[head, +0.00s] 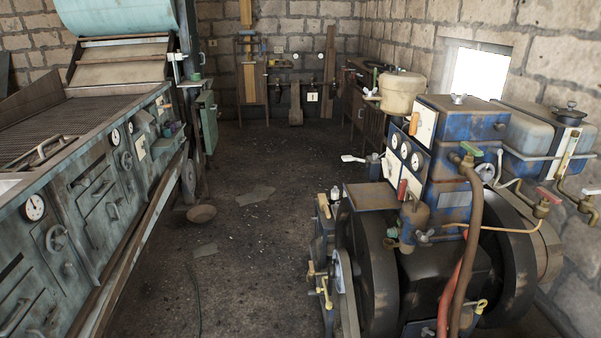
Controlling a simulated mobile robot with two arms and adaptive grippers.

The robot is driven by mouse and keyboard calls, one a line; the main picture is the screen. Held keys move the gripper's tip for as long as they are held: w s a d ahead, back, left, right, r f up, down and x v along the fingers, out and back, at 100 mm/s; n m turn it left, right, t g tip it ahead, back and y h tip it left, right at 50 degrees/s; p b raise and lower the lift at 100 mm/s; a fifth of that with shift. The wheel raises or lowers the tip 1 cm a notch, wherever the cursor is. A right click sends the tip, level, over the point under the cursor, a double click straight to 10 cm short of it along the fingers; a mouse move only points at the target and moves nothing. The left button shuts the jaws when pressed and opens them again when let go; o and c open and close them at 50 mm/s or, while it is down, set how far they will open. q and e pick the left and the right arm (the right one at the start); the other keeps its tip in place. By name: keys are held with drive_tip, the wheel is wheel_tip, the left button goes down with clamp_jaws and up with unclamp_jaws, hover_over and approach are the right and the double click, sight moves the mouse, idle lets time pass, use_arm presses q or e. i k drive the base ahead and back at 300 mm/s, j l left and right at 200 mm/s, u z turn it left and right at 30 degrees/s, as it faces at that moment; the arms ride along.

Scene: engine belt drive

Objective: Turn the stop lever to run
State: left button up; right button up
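The blue engine (455,130) stands at the right with dark wheels (375,265) at its sides. Several handles on it could be the stop lever, and I cannot tell which it is. One is an orange-red handle (414,123) on a pale plate at the upper left of the blue housing. Another is a red upright handle (402,190) below the gauges. A white handle (353,158) sticks out to the left of the gauge panel. Any run or stop marking is too small to read. Neither of my grippers is in view.
A long green-grey machine (80,210) with gauges and handwheels runs along the left. A bowl (201,214) and flat scraps (255,194) lie on the dark floor. A workbench (362,95) stands at the back. The floor aisle (250,260) between the machines is mostly free.

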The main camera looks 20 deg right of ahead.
sight(403, 189)
drive_tip(key=i+j, duration=0.15)
drive_tip(key=i, duration=0.4)
drive_tip(key=i+j, duration=0.15)
drive_tip(key=i, duration=0.4)
drive_tip(key=i+j, duration=0.15)
drive_tip(key=i, duration=0.4)
